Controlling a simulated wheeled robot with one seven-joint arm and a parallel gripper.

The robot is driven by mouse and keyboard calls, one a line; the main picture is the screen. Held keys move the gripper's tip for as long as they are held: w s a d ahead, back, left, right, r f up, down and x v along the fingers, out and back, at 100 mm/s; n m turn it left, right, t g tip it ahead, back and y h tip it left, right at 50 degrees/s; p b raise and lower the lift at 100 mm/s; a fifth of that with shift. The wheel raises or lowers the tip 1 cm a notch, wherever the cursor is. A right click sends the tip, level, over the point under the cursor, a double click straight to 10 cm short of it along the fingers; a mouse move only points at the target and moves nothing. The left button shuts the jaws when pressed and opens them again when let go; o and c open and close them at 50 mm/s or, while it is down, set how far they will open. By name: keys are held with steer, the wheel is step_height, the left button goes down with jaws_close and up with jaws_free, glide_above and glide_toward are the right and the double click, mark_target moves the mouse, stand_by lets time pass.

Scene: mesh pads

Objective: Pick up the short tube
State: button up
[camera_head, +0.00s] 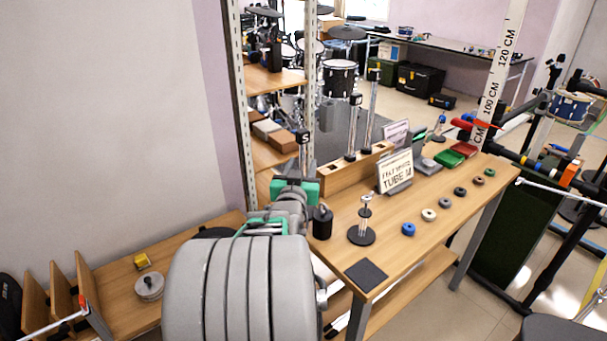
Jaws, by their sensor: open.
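The short tube (304,158) stands upright with a black cap marked S at the left end of a long wooden holder block (345,177). Its lower part is hidden behind my gripper. Two taller capped tubes, a middle one (354,128) and a tallest one (373,108), stand in the same block to the right. My gripper (296,188), with green pads, is open at the height of the short tube's lower part. It overlaps the tube in this view; I cannot tell whether the tube is between the fingers.
On the table (440,225) are a black weight (322,223) close to my gripper, a rod stand (362,234), a black pad (366,273), a sign reading TUBE M (396,175), and several small rings. A shelf upright (240,100) rises close left of my gripper.

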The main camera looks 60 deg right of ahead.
steer(key=x, duration=0.6)
steer(key=shift+w+d+f, duration=0.15)
steer(key=shift+d+f, duration=0.1)
steer(key=shift+f, duration=0.05)
steer(key=shift+c, duration=0.2)
jaws_close()
steer(key=shift+r, duration=0.1)
stand_by(0.6)
